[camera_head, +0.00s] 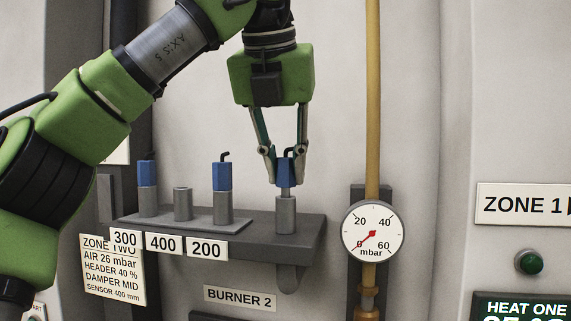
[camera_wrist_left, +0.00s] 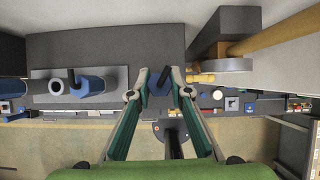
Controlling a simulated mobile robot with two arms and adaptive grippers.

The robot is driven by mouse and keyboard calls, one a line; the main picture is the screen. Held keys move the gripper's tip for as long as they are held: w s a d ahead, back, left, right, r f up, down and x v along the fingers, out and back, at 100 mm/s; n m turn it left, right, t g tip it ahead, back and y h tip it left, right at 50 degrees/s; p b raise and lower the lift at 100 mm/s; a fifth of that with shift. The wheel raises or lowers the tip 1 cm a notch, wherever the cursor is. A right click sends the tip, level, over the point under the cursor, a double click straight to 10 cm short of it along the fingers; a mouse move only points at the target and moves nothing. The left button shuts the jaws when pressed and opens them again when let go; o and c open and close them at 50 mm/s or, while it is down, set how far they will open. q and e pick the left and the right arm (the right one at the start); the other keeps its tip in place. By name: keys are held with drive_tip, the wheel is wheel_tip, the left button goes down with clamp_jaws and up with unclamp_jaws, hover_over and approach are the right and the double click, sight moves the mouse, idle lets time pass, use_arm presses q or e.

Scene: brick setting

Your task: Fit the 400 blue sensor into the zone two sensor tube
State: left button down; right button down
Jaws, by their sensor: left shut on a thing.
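The blue sensor (camera_head: 285,167), with a dark bent lead on top and a thin grey stem, is upright between the fingertips of my left gripper (camera_head: 285,178). The stem's lower end meets the mouth of the grey zone two sensor tube (camera_head: 286,214) at the right of the shelf; part of the stem still shows above the rim. The blue head is clear of the tube. In the left wrist view the blue sensor (camera_wrist_left: 158,84) sits between the fingers. The middle holder (camera_head: 183,204), above the 400 label (camera_head: 164,244), is empty. My right gripper is not in view.
Blue sensors stand in the holders for 300 (camera_head: 147,175) and 200 (camera_head: 222,178). A pressure gauge (camera_head: 373,232) on a yellow pipe (camera_head: 373,90) is close to the right of the shelf (camera_head: 262,222). A zone two card (camera_head: 113,272) hangs at the lower left.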

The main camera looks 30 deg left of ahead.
use_arm(q)
drive_tip(key=shift+f+b, duration=0.55)
drive_tip(key=shift+f, duration=0.15)
drive_tip(key=c, duration=1.4)
unclamp_jaws()
drive_tip(key=shift+r, duration=0.15)
wheel_tip(320, 180, up, 6)
drive_tip(key=p, duration=0.6)
